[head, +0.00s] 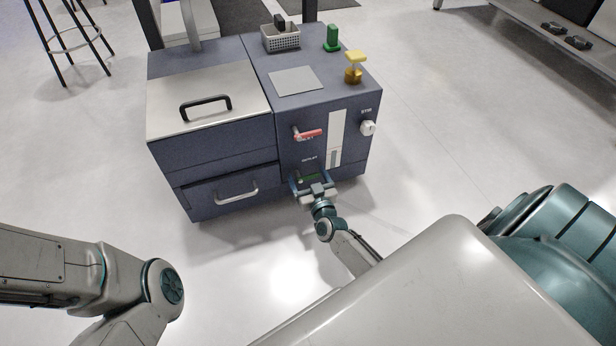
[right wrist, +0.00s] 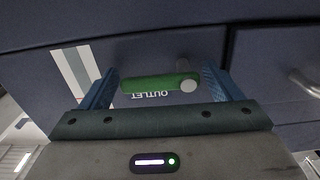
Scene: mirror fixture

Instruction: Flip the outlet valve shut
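The outlet valve has a green handle (head: 309,177) low on the front of the dark blue machine, below the OUTLET label. In the right wrist view the green handle (right wrist: 152,84) lies roughly level, with a pale round end (right wrist: 188,86) at its right. My right gripper (head: 312,180) is at the valve, its blue fingers open on either side of the handle. In the right wrist view the gripper (right wrist: 160,82) shows a gap between each finger and the handle. Part of the handle is hidden by the gripper in the head view. My left gripper is out of view.
A red lever (head: 309,134) sits above the outlet. A white knob (head: 368,128) is to its right, beside a pale vertical strip (head: 336,135). A drawer handle (head: 237,194) is at the left. A basket (head: 281,42) and a yellow-topped item (head: 354,66) stand on top.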

